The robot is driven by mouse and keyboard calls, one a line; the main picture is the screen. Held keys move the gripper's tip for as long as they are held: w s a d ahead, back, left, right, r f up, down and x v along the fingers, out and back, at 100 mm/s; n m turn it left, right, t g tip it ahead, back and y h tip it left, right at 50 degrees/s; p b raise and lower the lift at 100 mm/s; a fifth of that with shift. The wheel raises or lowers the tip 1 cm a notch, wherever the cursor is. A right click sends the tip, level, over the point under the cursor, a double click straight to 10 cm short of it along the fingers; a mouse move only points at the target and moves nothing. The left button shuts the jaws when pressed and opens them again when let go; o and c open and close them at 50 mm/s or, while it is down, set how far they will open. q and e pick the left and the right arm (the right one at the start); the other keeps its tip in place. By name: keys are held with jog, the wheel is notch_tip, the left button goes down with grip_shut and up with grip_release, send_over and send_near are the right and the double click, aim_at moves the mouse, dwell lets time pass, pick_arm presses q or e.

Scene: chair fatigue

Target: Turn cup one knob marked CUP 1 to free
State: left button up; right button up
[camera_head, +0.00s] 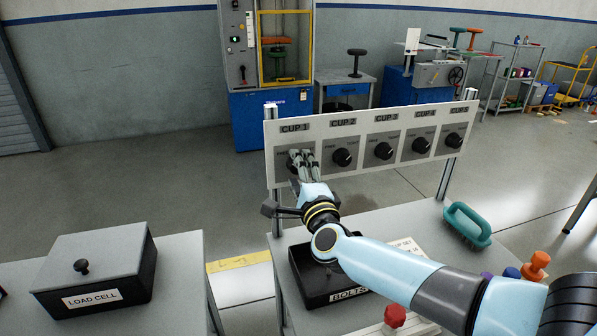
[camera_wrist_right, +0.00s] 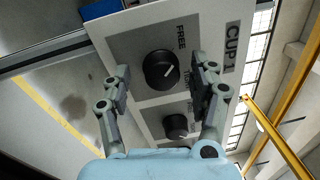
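The CUP 1 knob (camera_wrist_right: 159,70) is round and black with a white pointer line, on a grey plate. In the wrist view its pointer slants down to the right, away from the word FREE; a second word is partly hidden by a finger. My right gripper (camera_wrist_right: 162,74) is open, its two fingers on either side of the knob with gaps visible. In the head view my right gripper (camera_head: 304,160) is in front of the CUP 1 plate (camera_head: 284,143) and mostly hides that knob. My left gripper is not in view.
The white panel (camera_head: 370,112) carries several more knobs to the right, starting with CUP 2 (camera_head: 342,157). Below are a black BOLTS tray (camera_head: 322,297), a teal brush (camera_head: 467,225) and a red knob (camera_head: 395,315). A LOAD CELL box (camera_head: 98,268) stands at left.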

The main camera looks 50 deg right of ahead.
jog(key=v, duration=1.2)
jog(key=shift+f, duration=0.1)
dwell(0.4)
